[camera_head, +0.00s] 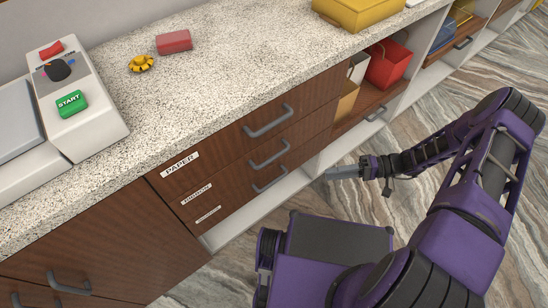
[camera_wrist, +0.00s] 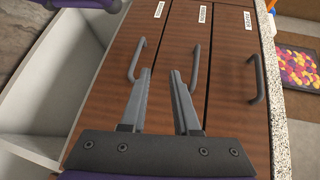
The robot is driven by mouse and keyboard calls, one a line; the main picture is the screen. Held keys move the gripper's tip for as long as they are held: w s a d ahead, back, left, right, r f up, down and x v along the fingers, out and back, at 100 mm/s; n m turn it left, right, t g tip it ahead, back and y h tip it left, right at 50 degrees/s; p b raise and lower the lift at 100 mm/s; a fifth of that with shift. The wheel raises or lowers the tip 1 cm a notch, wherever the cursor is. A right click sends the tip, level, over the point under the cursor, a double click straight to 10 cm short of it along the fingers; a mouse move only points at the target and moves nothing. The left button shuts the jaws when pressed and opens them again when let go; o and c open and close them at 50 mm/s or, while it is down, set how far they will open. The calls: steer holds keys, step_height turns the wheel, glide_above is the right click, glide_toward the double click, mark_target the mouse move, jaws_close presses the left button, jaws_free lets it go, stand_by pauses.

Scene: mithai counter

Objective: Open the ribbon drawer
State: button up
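Three brown drawers are stacked under the counter, all closed. The top one is labelled PAPER (camera_head: 179,164). The middle drawer's label (camera_head: 197,193) is small and seems to read RIBBON; its grey bar handle (camera_head: 268,153) is also in the wrist view (camera_wrist: 195,68). The bottom drawer's label (camera_head: 208,215) is too small to read; its handle (camera_head: 270,179) shows in the wrist view at left (camera_wrist: 137,60). My gripper (camera_head: 330,173) is at the right of the drawers, empty. In the wrist view its fingers (camera_wrist: 161,72) are apart, appearing between the bottom and middle handles; contact is not visible.
The speckled countertop (camera_head: 225,60) holds a machine with a green START button (camera_head: 70,103), a red box (camera_head: 174,41) and a yellow box (camera_head: 350,10). An open shelf with a red bag (camera_head: 387,64) is right of the drawers. Marbled floor (camera_head: 430,110) lies in front.

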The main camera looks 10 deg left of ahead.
step_height(320, 180, up, 3)
steer(key=a+t+y, duration=0.1)
steer(key=t+y, duration=0.1)
steer(key=y, duration=0.2)
glide_toward(273, 158)
steer(key=a, duration=1)
steer(key=shift+s+r, duration=0.2)
steer(key=shift+r, duration=0.05)
steer(key=shift+c, duration=0.2)
jaws_close()
stand_by(0.5)
